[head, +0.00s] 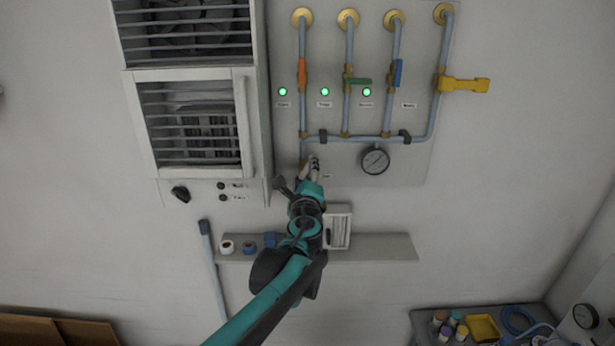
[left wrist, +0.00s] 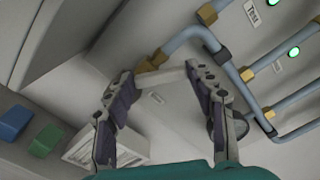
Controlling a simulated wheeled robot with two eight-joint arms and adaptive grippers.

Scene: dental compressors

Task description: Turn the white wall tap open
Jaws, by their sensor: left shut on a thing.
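The white wall tap shows in the left wrist view as a pale lever (left wrist: 164,78) beside a brass fitting (left wrist: 152,62) at the end of a blue-grey pipe. My left gripper (head: 312,164) is at the lower left end of the pipework in the head view and hides most of the tap there. In the left wrist view the fingers of my left gripper (left wrist: 160,81) stand on both ends of the pale lever and are shut on it. My right gripper is not in view.
Orange (head: 302,73), green (head: 358,81), blue (head: 398,73) and yellow (head: 465,85) tap handles are above on the pipes. A pressure gauge (head: 375,160) is to the right. A louvred cabinet (head: 193,120) stands close on the left. A shelf (head: 385,248) is below.

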